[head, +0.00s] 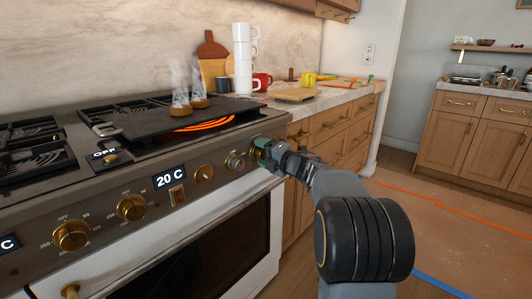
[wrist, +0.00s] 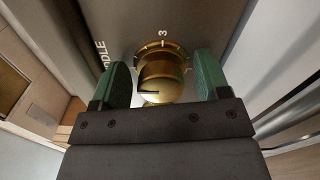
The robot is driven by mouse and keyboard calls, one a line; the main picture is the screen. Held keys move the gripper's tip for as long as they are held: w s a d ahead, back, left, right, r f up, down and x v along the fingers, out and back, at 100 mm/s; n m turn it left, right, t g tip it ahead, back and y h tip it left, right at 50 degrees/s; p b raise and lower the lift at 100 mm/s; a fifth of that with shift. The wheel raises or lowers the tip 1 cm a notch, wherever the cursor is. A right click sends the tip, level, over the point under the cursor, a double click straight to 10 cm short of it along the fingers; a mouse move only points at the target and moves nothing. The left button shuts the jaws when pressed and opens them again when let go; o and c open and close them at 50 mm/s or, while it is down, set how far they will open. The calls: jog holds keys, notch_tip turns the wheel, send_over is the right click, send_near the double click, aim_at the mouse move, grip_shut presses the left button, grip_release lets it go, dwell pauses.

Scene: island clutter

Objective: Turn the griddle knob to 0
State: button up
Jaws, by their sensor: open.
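The griddle knob (wrist: 165,72) is a round brass knob on the stove's front panel. In the wrist view, part of a label ending in "DLE" shows to its left and a "3" above it. A dark mark on the knob's face points to the left. My gripper (wrist: 161,80) is open, with one green finger on each side of the knob; I cannot tell whether they touch it. In the head view my gripper (head: 264,149) is at the right end of the panel and hides this knob. The dark griddle (head: 165,118) lies on the stove above a glowing orange element.
Two steaming brown pieces (head: 190,104) sit on the griddle. Other brass knobs (head: 131,207) and a "20 C" display (head: 169,179) line the panel to the left. A counter (head: 320,98) with white stacked cups (head: 243,60) stands beyond. Floor to the right is open.

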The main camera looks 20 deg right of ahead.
jog(key=p+v, duration=0.3)
jog(key=v, duration=1.1)
jog(key=shift+r, duration=0.1)
jog(key=a+r+m+g+h+p, duration=0.25)
jog(key=r+m+h+p, duration=0.85)
jog(key=r+m+p, duration=0.55)
jog(key=s+a+r+m+g+y+p, duration=0.1)
jog(key=s+a+m+g+p, duration=0.3)
jog(key=s+a+p, duration=0.3)
jog(key=s+a+r+m+g+y+p, duration=0.2)
jog(key=s+a+m+g+p, duration=0.3)
jog(key=s+a+p, duration=0.3)
jog(key=s+g+p, duration=0.1)
jog(key=s+p, duration=0.2)
jog(key=shift+a+r+y, duration=0.2)
jog(key=shift+r+y, duration=0.1)
jog(key=shift+r, duration=0.05)
